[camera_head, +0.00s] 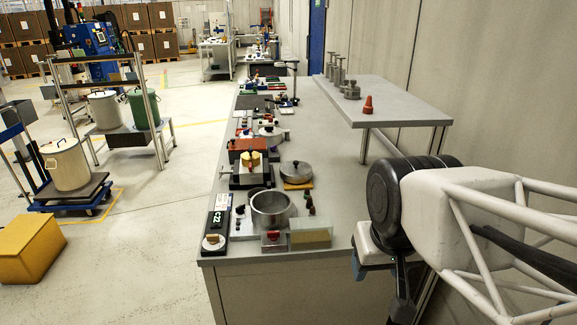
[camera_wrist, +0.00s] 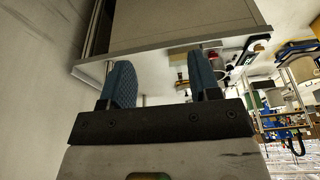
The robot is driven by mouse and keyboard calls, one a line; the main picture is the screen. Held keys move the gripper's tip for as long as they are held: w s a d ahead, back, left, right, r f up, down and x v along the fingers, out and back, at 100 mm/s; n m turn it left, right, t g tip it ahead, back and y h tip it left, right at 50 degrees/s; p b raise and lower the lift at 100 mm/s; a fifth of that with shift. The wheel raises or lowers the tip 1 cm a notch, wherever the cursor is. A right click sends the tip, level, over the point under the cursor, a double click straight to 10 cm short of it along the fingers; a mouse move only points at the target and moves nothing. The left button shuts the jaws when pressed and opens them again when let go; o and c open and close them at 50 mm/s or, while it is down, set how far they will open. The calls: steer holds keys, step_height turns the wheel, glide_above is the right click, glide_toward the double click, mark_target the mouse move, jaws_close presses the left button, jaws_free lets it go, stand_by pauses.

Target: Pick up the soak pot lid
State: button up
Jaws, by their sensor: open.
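A round grey lid with a small knob (camera_head: 296,171), which looks like the soak pot lid, lies on a wooden-coloured board on the long bench. An open metal pot (camera_head: 271,208) stands nearer on the bench, to the lid's left. My gripper (camera_wrist: 162,82) is open and empty, with two blue textured fingers apart in the wrist view. In the head view my arm is at the right, and the gripper hangs off the bench's near right side, well away from the lid. The wrist view looks along the bench edge, and I cannot make out the lid there.
The long grey bench (camera_head: 340,240) has bare room right of the pot and lid. A red-topped fixture (camera_head: 248,160) stands left of the lid, and a black C22 panel (camera_head: 216,225) left of the pot.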

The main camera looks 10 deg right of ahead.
steer(key=w+r+m+t, duration=0.1)
steer(key=w+r+m, duration=0.2)
steer(key=w+r, duration=0.95)
steer(key=w+a+r+m+g, duration=0.15)
steer(key=w+m, duration=0.35)
steer(key=w, duration=1.7)
steer(key=w+f+m+g, duration=0.15)
steer(key=w+f, duration=0.35)
steer(key=w, duration=0.6)
steer(key=w+a+f+m+t, duration=0.1)
steer(key=w+f+m, duration=0.2)
steer(key=w+f, duration=0.5)
steer(key=w+f+m+g, duration=0.1)
steer(key=w+f+m, duration=0.15)
steer(key=w, duration=1.05)
steer(key=w+f, duration=0.3)
steer(key=f, duration=0.1)
steer(key=w+f+m, duration=0.1)
steer(key=w+f, duration=0.2)
steer(key=f, duration=0.1)
steer(key=w+a+f+m+g, duration=0.1)
steer(key=w+f, duration=0.2)
steer(key=f, duration=0.1)
steer(key=shift+w+f, duration=0.65)
steer(key=shift+f, duration=0.15)
steer(key=shift+f, duration=0.1)
